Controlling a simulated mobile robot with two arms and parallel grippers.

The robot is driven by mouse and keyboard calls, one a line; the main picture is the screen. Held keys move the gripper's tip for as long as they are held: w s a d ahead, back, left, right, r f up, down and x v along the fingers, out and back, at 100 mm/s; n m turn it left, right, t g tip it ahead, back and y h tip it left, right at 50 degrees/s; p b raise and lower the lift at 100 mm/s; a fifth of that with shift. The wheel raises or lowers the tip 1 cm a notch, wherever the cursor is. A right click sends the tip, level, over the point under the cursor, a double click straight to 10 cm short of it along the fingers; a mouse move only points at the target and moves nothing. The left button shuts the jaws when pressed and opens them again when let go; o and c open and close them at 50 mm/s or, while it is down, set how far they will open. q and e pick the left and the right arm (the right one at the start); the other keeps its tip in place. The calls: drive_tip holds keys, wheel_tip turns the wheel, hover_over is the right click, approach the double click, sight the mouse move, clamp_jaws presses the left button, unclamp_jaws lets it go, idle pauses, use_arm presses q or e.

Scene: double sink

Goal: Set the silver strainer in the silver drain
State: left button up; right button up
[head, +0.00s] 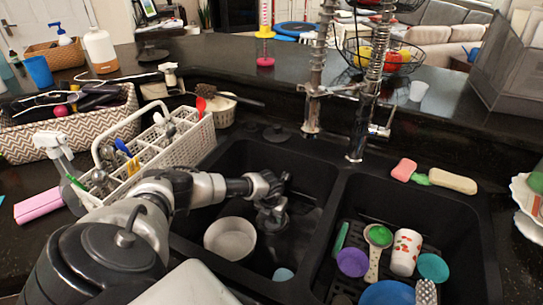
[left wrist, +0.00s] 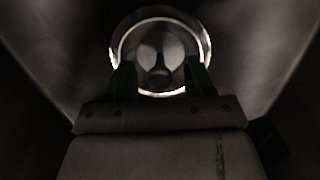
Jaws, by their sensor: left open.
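My left arm reaches into the left basin (head: 310,178) of the black double sink, with the left gripper (head: 272,218) pointing down near the basin floor. In the left wrist view the left gripper (left wrist: 160,74) is open, its two dark green fingers apart. Ahead of the fingers is a bright silver ring, the drain (left wrist: 204,42), in the dark basin floor. A round grey shape with a small dark knob-like form, possibly the strainer (left wrist: 160,75), shows within the ring between the fingers. I cannot tell how it sits. In the head view my gripper hides the drain and strainer. The right gripper is out of view.
A white bowl (head: 230,238) stands in the left basin beside my gripper. The divider (head: 328,225) and the right basin, with cups and a spoon, lie to the right. The faucet (head: 362,120) rises behind. A white utensil basket (head: 160,155) stands at the left edge.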

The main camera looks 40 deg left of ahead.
use_arm(q)
wheel_tip(320, 180, up, 10)
drive_tip(key=s, duration=0.1)
drive_tip(key=shift+s+d+f, duration=0.15)
drive_tip(key=shift+s+d, duration=0.05)
idle(0.6)
